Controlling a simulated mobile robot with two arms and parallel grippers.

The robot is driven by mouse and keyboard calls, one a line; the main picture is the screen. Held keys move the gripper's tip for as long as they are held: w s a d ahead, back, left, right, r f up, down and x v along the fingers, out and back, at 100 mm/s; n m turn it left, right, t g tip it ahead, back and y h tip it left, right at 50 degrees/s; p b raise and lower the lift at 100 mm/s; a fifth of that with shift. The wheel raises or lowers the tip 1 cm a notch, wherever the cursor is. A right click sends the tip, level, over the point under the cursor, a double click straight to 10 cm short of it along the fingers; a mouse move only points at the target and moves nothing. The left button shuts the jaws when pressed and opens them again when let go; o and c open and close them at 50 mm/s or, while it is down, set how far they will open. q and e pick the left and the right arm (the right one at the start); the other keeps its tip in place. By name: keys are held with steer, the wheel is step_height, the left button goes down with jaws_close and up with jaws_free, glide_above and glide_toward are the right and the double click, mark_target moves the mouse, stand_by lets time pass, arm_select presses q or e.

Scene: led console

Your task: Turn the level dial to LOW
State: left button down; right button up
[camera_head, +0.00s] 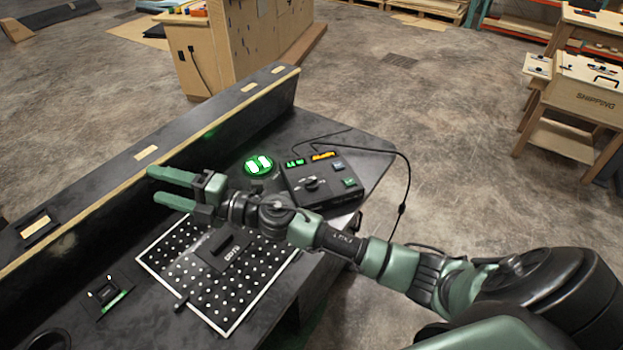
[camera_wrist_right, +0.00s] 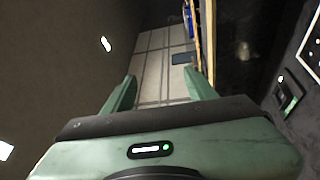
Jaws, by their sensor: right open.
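A black console box (camera_head: 322,187) sits on the dark table, right of the middle in the head view. It carries a dark dial knob (camera_head: 312,183), green and orange lit displays, and small buttons. The dial's labels are too small to read. My right gripper (camera_head: 162,185) is open and empty, above the table at the left of the console, with its fingers pointing left toward the raised back ledge. Its green fingers also show in the right wrist view (camera_wrist_right: 165,92), apart with nothing between them. My left gripper is not in view.
A round green-lit indicator (camera_head: 258,165) stands left of the console. A white-dotted black board (camera_head: 212,296) with a dark block (camera_head: 222,252) lies below my right forearm. A small green-lit device (camera_head: 106,293) is at lower left. A cable runs off the table's right edge.

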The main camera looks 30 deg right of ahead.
step_height(320, 180, down, 2)
steer(key=a+n+g+y, duration=0.1)
steer(key=n+g, duration=0.4)
steer(key=n, duration=0.1)
steer(key=n+g+h, duration=0.4)
steer(key=g+h, duration=0.5)
steer(key=h, duration=0.6)
glide_above(312, 181)
step_height(312, 181, down, 8)
steer(key=shift+w+a+r, duration=0.1)
steer(key=shift+r, duration=0.05)
steer(key=shift+d+f, duration=0.2)
steer(key=shift+d, duration=0.05)
step_height(312, 181, down, 7)
steer(key=shift+a+f+p, duration=0.1)
steer(key=shift+p, duration=0.55)
steer(key=shift+c, duration=0.4)
